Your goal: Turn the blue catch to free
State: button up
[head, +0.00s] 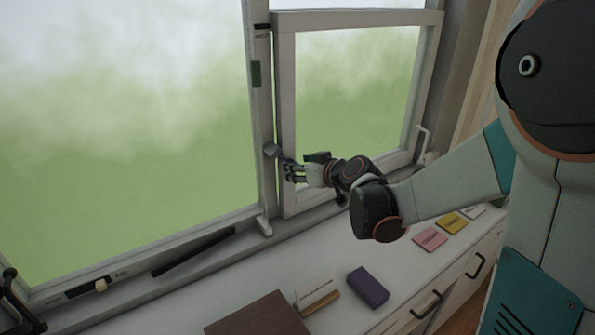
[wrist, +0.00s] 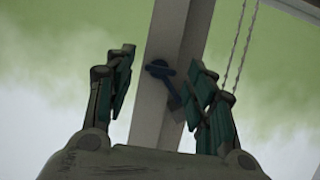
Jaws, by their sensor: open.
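The blue catch (head: 271,150) is on the window's upright frame post, at the left edge of the right-hand sash. In the wrist view the catch (wrist: 161,72) shows as a dark blue lever on the pale post, with its arm slanting down to the right. My gripper (head: 284,168) is at the post, just below and right of the catch in the head view. In the wrist view my gripper (wrist: 165,85) is open, with one finger on each side of the catch. The right finger is very close to the lever; I cannot tell if they touch. Nothing is held.
Below the window is a white counter (head: 400,262) with a purple block (head: 368,287), a brown box (head: 258,316), and pink (head: 430,238) and yellow (head: 452,223) cards. A black bar (head: 194,252) lies along the sill. Two cords (wrist: 240,45) hang right of the post.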

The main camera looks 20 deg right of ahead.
jog(key=shift+w+a+f, duration=0.1)
jog(key=shift+w+f, duration=0.05)
jog(key=shift+w, duration=0.15)
jog(key=shift+c, duration=0.6)
jog(key=c, duration=0.9)
jog(key=shift+c, duration=0.2)
jog(key=shift+w+d+f+m+t+y+b, duration=0.1)
jog(key=shift+d+f+m+t+y+b, duration=0.1)
jog(key=shift+m+y+b, duration=1.55)
jog(key=shift+s+d+f+m+t+y+b, duration=0.15)
jog(key=shift+m+y+b, duration=0.55)
jog(key=shift+m, duration=2)
jog(key=shift+w+d+f+m+t+y+b, duration=0.1)
jog(key=shift+w+f+m+t+y+b, duration=0.1)
jog(key=shift+m+y+b, duration=1.55)
jog(key=shift+m+h+p, duration=0.4)
jog(key=shift+m, duration=0.2)
